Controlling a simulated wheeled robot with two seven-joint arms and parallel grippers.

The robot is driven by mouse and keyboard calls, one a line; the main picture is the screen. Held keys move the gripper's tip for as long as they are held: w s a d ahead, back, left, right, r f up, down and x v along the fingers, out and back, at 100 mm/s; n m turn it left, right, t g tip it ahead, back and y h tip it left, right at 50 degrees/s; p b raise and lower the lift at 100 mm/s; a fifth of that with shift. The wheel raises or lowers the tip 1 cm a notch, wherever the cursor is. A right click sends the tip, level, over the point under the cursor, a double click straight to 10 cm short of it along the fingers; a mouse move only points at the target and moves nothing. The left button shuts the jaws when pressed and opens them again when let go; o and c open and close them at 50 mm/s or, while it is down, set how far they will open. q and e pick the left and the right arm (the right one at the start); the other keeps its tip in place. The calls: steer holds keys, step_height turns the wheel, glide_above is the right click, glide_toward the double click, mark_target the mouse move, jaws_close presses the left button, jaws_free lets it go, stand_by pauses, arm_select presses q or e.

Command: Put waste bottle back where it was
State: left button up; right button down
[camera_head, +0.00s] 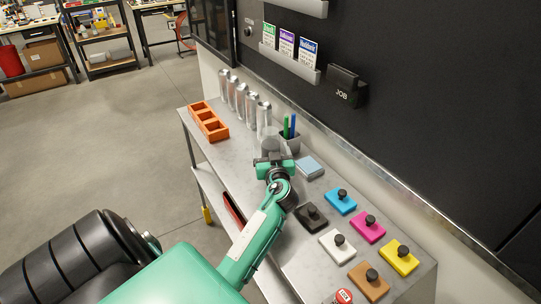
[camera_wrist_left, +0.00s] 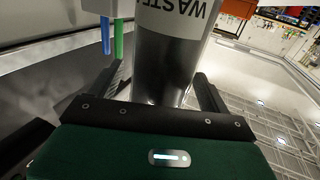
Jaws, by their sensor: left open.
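The waste bottle (camera_wrist_left: 165,65) is a metallic cylinder with a pale band; its "WASTE" lettering reads upside down in the left wrist view. My left gripper (camera_wrist_left: 160,85) is open, with one finger on each side of the bottle; whether either finger touches it, I cannot tell. The bottle's base is hidden. My right gripper is not in view.
Several silver cans (camera_head: 240,100) stand along the wall beside an orange tray (camera_head: 208,125) on the bench (camera_head: 185,113). A light blue pad (camera_head: 309,167) lies right of the gripper. Several coloured blocks with black knobs, including a cyan one (camera_head: 340,203), fill the bench's near end.

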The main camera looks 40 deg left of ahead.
arm_select(q)
steer(key=c, duration=1.4)
steer(key=shift+c, duration=0.7)
steer(key=shift+r, duration=0.2)
